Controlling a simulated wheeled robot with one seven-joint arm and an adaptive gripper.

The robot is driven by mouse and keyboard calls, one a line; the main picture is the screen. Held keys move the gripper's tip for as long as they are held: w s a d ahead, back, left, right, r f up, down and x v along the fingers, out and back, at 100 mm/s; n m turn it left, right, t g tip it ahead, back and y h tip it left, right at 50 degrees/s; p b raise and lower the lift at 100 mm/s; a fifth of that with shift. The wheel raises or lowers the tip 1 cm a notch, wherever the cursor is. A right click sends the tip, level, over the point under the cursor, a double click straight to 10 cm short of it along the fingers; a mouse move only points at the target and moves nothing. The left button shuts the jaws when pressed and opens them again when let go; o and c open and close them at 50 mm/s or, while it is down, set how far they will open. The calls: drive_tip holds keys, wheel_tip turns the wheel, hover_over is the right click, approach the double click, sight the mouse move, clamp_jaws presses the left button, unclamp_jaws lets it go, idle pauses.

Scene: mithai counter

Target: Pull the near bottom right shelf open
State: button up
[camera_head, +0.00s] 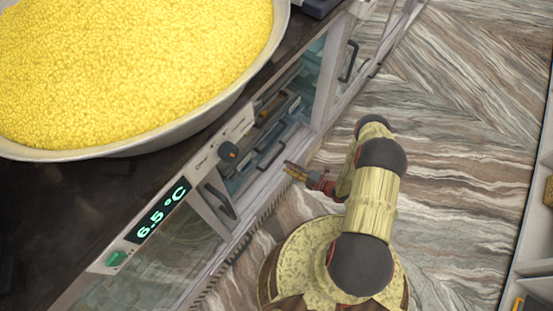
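The counter's cabinet (207,160) runs diagonally from lower left to upper right. Through a gap in its front I see shelves inside. A low shelf with a dark bar handle (271,154) lies near the bottom of this gap, and another shelf (272,112) sits farther in. My gripper (287,168) is just in front of the gap, pointing left towards the low shelf's handle. A small space seems to separate them, though depth is hard to judge. The fingers look close together; whether they are fully shut is too small to tell. Nothing shows between them.
Glass fronts with dark handles (220,202) and (349,62) flank the gap. A large bowl of yellow sweets (130,150) stands on the countertop. A temperature display (162,212) reads 6.5 °C. The patterned floor (460,110) is clear behind my arm. Another shelf unit (540,225) stands at the right edge.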

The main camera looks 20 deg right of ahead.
drive_tip(key=shift+b+x, duration=0.9)
drive_tip(key=shift+x, duration=2.95)
drive_tip(key=c, duration=0.3)
clamp_jaws()
